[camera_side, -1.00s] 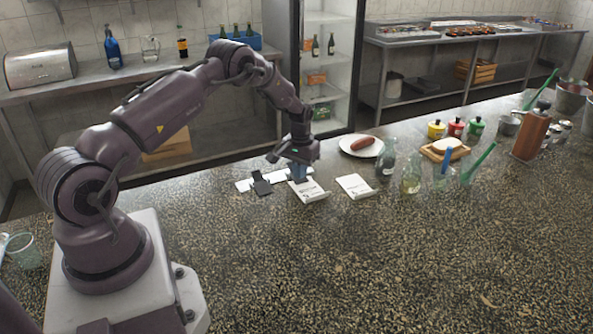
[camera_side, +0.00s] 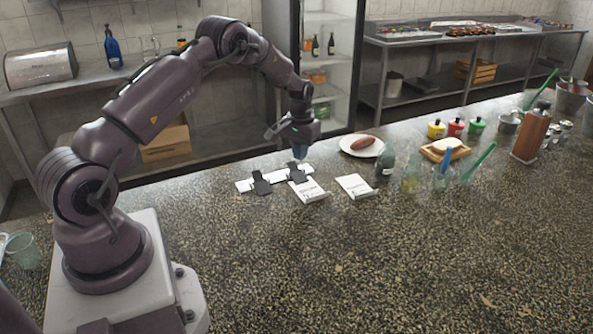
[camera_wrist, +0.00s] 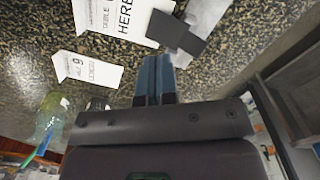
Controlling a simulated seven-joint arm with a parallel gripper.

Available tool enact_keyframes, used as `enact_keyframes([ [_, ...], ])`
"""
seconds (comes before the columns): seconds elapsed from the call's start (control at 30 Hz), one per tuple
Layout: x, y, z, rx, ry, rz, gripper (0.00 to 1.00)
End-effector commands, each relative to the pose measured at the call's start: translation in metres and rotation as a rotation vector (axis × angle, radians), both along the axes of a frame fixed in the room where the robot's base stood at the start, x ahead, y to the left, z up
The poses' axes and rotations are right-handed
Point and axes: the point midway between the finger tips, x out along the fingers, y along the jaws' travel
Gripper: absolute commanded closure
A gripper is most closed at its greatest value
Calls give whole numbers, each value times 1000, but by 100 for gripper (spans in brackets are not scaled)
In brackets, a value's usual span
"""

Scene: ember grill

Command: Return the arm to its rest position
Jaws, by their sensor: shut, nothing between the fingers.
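My gripper (camera_side: 300,152) hangs above the far part of the speckled counter (camera_side: 330,250), its blue fingers together and empty. In the wrist view the shut fingers (camera_wrist: 155,75) point at the counter. Below it in the side view lies a white strip (camera_side: 275,177) with two black clips or tags, one at the left (camera_side: 261,184) and one at the right (camera_side: 296,173). A white printed card (camera_side: 309,191) stands just in front, apart from the fingers. A second white card (camera_side: 355,186) is to its right.
A plate with a sausage (camera_side: 362,146) stands right of my gripper. The front of the counter is clear.

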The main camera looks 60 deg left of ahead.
Motion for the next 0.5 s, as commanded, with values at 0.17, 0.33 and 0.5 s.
enact_keyframes([
  [0.17,-7,-3,-6,-8,21,7,100],
  [0.33,-35,-23,-1,-42,82,9,100],
  [0.5,-54,-61,55,-42,74,-32,100],
])
